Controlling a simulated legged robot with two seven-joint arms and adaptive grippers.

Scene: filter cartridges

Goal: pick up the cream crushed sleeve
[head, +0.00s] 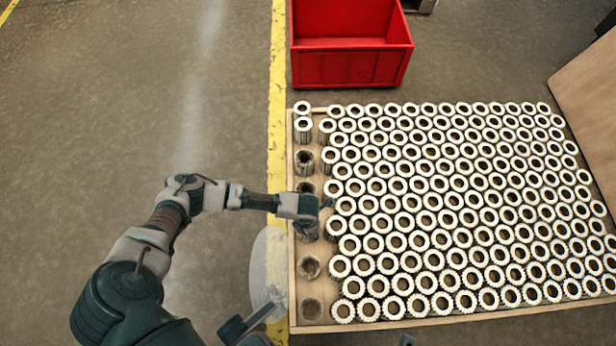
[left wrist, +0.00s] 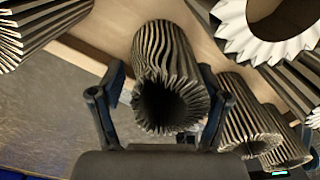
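A cream-brown pleated sleeve with wavy, uneven folds (left wrist: 167,60) lies between the fingers of my left gripper (left wrist: 163,88) in the left wrist view, its dark open end facing the camera. The fingers are spread on either side of it. A gap shows at the left finger; whether the right finger touches is unclear. In the head view my left gripper (head: 318,212) is over the left column of the pallet, hiding most of that sleeve.
Rows of white-ended sleeves (head: 440,200) crowd the wooden pallet (head: 430,323) to the right. An empty red crate (head: 350,68) stands behind. Floor at left is clear.

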